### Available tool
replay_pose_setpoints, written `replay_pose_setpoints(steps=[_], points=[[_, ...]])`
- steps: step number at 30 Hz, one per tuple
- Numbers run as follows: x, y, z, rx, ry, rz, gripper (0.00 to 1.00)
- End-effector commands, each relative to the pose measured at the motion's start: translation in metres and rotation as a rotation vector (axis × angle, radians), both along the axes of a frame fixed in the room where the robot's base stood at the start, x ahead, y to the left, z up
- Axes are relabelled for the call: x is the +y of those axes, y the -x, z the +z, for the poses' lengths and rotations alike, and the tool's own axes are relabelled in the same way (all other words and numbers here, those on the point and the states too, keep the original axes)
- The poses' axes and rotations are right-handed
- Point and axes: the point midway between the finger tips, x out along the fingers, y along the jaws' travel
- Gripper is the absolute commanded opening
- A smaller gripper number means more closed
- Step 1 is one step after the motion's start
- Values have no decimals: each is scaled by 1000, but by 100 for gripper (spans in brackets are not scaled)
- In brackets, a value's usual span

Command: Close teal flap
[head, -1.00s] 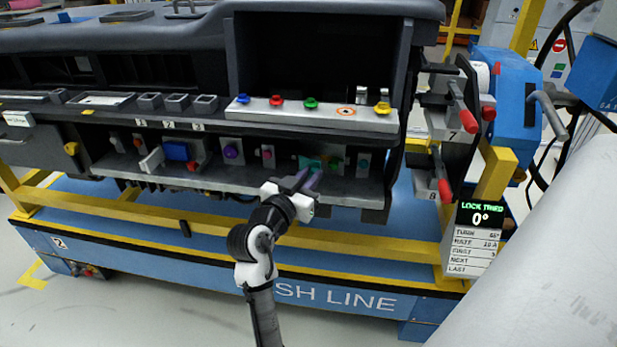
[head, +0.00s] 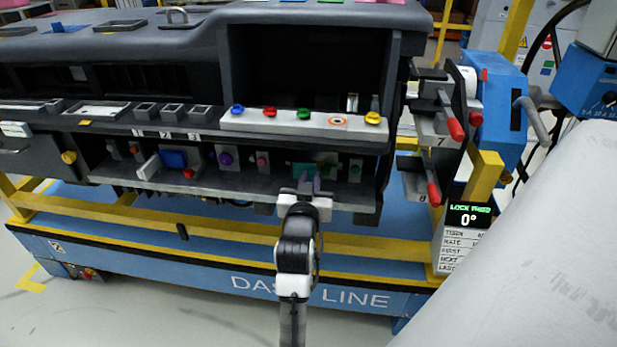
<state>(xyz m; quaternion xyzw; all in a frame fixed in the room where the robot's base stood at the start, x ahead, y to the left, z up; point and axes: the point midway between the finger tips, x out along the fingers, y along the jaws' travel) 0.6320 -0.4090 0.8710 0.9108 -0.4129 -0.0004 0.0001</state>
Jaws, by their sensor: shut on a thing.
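The teal flap (head: 301,169) is a small teal piece in the lower shelf of the dashboard module, right of the middle. My gripper (head: 306,184) reaches up into this shelf from below, with its fingertips right at the flap. The fingers look close together and partly cover the flap's lower part. A purple piece shows at the fingers. The exact contact and the flap's angle are too small to make out.
A pink knob (head: 262,160) and a purple knob (head: 225,158) sit left of the flap. The shelf's front lip (head: 225,182) runs below. Red-handled levers (head: 452,128) stand farther right.

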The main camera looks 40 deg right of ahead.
Motion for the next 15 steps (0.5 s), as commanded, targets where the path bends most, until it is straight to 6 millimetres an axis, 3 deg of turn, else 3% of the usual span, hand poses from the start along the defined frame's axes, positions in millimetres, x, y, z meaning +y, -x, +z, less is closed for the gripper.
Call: replay_pose_setpoints(steps=[9,10,15], points=[[0,0,-1,-1,1,4,0],[0,0,-1,-1,-1,4,19],[0,0,0,-1,0,3,38]])
